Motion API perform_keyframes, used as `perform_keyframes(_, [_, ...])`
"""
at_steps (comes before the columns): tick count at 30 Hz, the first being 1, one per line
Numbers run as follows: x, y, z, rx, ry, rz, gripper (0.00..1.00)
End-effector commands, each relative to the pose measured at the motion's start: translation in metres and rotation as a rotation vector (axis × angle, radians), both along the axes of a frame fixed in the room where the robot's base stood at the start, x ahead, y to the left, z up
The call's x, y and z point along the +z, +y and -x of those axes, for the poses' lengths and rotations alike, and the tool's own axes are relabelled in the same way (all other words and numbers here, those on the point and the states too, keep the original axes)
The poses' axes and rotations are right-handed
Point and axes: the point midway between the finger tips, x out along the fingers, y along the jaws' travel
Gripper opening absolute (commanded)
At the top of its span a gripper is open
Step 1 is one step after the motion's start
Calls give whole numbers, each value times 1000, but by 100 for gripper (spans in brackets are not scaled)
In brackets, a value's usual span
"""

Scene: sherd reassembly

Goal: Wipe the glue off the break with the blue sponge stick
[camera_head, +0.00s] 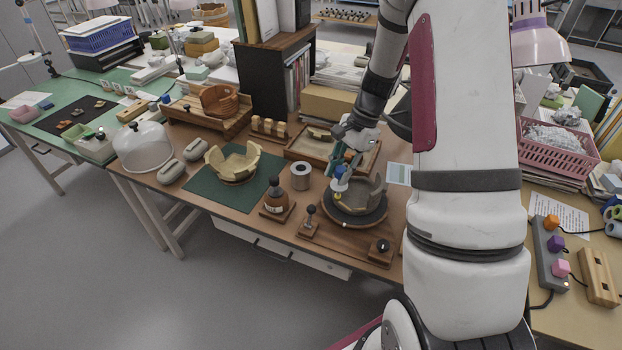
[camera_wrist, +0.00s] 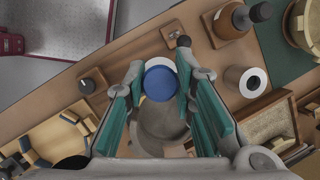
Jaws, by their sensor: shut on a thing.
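My gripper (camera_head: 345,162) is shut on the blue sponge stick (camera_head: 340,172), above the dark turntable (camera_head: 348,218). In the wrist view the stick's round blue end (camera_wrist: 160,83) sits between the teal fingers, with a white rim behind it. A broken grey-brown vessel (camera_head: 375,195) stands on the turntable, its wall rising beside and behind the stick. A small yellow spot shows below the stick. The fingers and stick hide part of the vessel. I cannot make out glue on the break or whether the stick touches it.
A brown bottle (camera_head: 276,197), a white roll (camera_head: 300,176) and a small knobbed stand (camera_head: 310,216) stand left of the turntable. A broken tan bowl (camera_head: 232,165) rests on a green mat (camera_head: 204,187). A shallow wooden tray (camera_head: 300,150) lies behind.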

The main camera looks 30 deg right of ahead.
Motion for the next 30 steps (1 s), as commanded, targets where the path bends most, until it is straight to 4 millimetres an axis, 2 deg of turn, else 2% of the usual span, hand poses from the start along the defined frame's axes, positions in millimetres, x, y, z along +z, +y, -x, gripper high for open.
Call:
perform_keyframes(1, [11,-14,13,-102,-6,3,8])
perform_keyframes(3, [17,-28,22,-216,-11,7,8])
perform_keyframes(9, [25,-48,33,-384,-20,16,8])
perform_keyframes(30, [-2,-54,30,-398,-18,17,8])
